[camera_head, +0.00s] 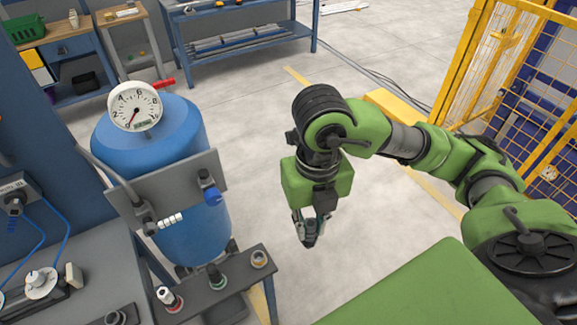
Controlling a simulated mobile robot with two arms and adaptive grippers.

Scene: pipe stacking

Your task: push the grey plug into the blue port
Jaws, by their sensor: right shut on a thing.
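My right gripper (309,228) hangs pointing down over the open floor, right of the blue tank. It is shut on a small dark grey piece (309,241), which looks like the grey plug; the fingers hide much of it. The blue port (211,194) sits at the right end of a grey panel (165,192) in front of the tank. The gripper is apart from the port, to its right in the picture. My left gripper is not in view.
The blue tank (185,135) carries a round gauge (135,106) and a red handle (165,83). A low grey shelf (235,285) below holds red, green and yellowish fittings. A yellow fence (465,65) stands at the right. Floor between tank and arm is clear.

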